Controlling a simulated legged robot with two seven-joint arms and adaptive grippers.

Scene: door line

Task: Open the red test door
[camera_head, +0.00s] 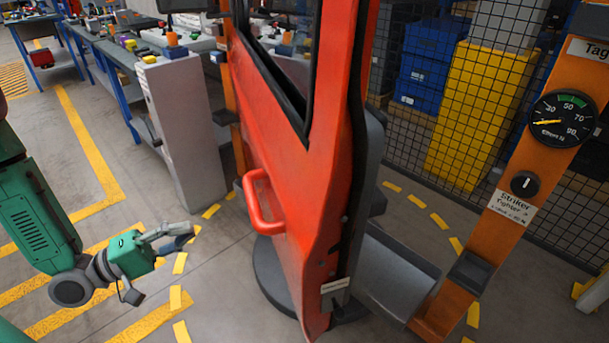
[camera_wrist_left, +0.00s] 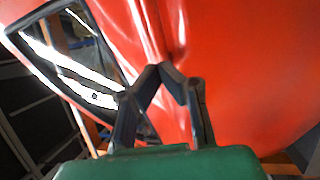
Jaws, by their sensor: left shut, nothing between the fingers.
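The red test door (camera_head: 290,150) stands in the middle of the head view, swung out from the orange post with the gauge, with a wide gap between its edge and the post. Its red loop handle (camera_head: 259,205) is on the outer face, below the window. My left gripper (camera_head: 185,237) is to the left of the handle, apart from it, shut and empty. In the left wrist view the closed fingers (camera_wrist_left: 168,72) show in front of the red door panel (camera_wrist_left: 235,60) and dark window frame. My right gripper is not in view.
The orange post (camera_head: 500,195) carries a gauge and a knob at the right. A mesh fence with yellow (camera_head: 480,110) and blue bins stands behind. A grey cabinet (camera_head: 180,130) and cluttered workbenches stand at the back left. Marked floor at the left is clear.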

